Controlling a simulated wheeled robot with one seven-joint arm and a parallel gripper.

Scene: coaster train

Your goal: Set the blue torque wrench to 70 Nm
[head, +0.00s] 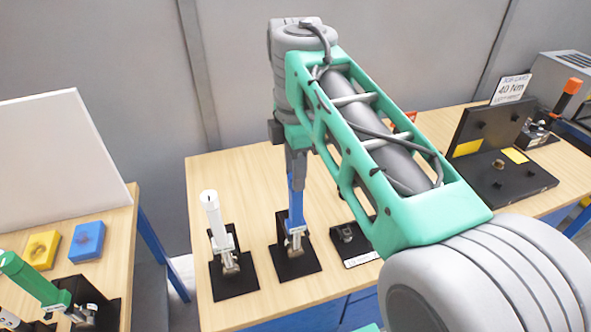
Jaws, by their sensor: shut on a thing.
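The blue torque wrench (296,206) stands upright in a black stand (294,262) on the wooden table. My gripper (297,176) points down from above and is shut on the top of the blue wrench. The wrench's upper end is hidden by my gripper. Its scale and setting are too small to read.
A white-handled wrench (217,222) stands close on the left in its own black stand. My arm covers the middle right of the table. Beyond it are a black fixture (490,130), a sign reading 40 Nm (511,89) and an orange-handled tool (565,97).

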